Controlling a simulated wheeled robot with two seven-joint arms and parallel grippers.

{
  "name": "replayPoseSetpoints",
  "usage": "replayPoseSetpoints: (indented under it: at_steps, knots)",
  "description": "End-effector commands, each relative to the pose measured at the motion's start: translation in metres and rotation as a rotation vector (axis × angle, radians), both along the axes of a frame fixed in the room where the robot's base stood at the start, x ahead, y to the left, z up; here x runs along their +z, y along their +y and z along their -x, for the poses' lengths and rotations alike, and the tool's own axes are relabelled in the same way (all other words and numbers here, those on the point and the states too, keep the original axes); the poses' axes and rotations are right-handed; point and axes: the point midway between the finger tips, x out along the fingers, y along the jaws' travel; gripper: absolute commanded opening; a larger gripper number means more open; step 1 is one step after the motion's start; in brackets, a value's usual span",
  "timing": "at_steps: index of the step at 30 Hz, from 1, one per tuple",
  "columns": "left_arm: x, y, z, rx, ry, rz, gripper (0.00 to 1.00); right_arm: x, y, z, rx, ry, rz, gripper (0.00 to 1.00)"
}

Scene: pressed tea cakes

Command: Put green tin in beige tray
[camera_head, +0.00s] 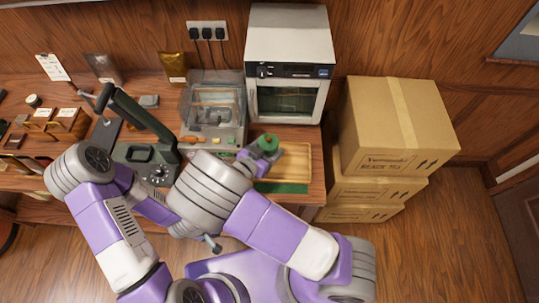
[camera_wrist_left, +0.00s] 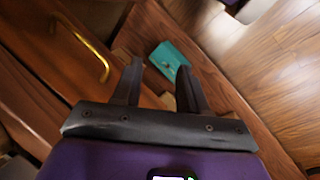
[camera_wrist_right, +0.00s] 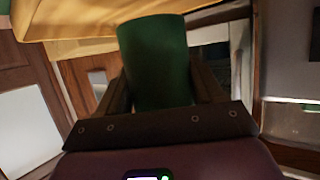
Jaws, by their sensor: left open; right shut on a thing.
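The green tin (camera_head: 268,142) stands out at the back left of the beige tray (camera_head: 298,163) in the head view. My right gripper (camera_head: 260,153) is shut on the tin, at the tray's left side. In the right wrist view the tin (camera_wrist_right: 155,62) sits between the two fingers, with a yellowish wooden surface (camera_wrist_right: 75,22) close by at the top. Whether the tin touches the tray floor I cannot tell. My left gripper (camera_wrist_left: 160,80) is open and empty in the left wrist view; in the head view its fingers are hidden.
A white oven (camera_head: 290,70) stands behind the tray, and a clear-lidded machine (camera_head: 213,105) to its left. Stacked cardboard boxes (camera_head: 395,125) stand right of the table. A green press (camera_head: 140,120) is at left. A teal object (camera_wrist_left: 168,60) lies beyond my left fingers.

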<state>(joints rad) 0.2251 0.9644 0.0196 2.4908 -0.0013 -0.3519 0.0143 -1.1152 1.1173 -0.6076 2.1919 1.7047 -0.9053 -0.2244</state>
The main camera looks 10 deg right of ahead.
Motion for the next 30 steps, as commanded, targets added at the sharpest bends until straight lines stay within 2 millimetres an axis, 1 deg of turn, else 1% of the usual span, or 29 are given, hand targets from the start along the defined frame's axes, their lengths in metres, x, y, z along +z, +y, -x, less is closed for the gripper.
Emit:
replayPoseSetpoints:
  at_steps: [6, 9, 17, 21, 22, 26, 30]
  knots:
    - [-0.007, 0.000, 0.000, 0.000, 0.000, 0.000, 0.43, -0.030, 0.000, 0.000, 0.001, 0.001, 0.003, 0.34]
    - [-0.008, 0.000, 0.000, 0.000, 0.000, 0.000, 0.43, -0.037, 0.000, 0.000, 0.000, -0.001, 0.001, 0.34]
    - [-0.008, 0.000, 0.000, 0.000, 0.000, 0.000, 0.43, -0.038, 0.000, 0.000, 0.000, -0.001, -0.001, 0.34]
    - [-0.010, 0.000, 0.000, 0.000, 0.000, 0.000, 0.43, -0.042, -0.001, 0.000, 0.000, -0.001, -0.001, 0.34]
    - [-0.010, 0.000, 0.000, 0.000, 0.000, 0.000, 0.43, -0.041, 0.000, 0.000, 0.000, 0.001, -0.001, 0.72]
    - [-0.009, 0.000, 0.000, 0.000, 0.000, 0.000, 0.43, -0.041, 0.000, 0.000, 0.000, 0.001, -0.001, 0.92]
    - [-0.009, 0.000, 0.000, 0.000, 0.000, 0.000, 0.43, -0.041, 0.000, 0.000, 0.000, 0.000, -0.001, 0.93]
